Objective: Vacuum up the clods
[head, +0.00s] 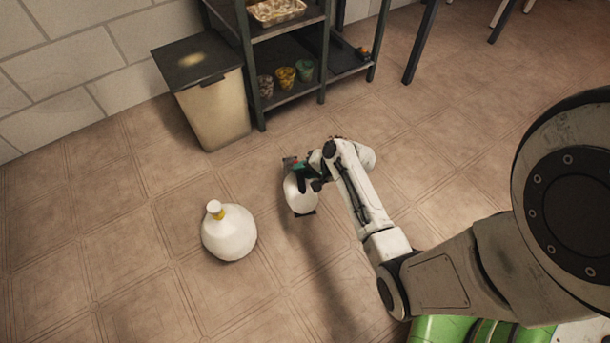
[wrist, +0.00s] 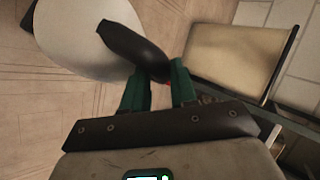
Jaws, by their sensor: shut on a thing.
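A small vacuum (head: 298,194) with a white rounded body and dark parts is held just above the floor or touching it, which I cannot tell. In the wrist view its white body (wrist: 80,38) and black handle (wrist: 135,48) show at the upper left. My gripper (head: 304,171) has green fingers. They are shut on the black handle, which passes between the fingertips (wrist: 158,75). The vacuum's mouth is hard to make out, and no clods can be clearly picked out on the floor in either view.
A white round jug with a yellow neck band (head: 230,236) stands on the tiled floor to the left. A cream bin with a dark lid (head: 215,108) stands by the wall. A dark shelf rack (head: 288,98) holds several pots. Open floor (head: 110,230) lies to the left.

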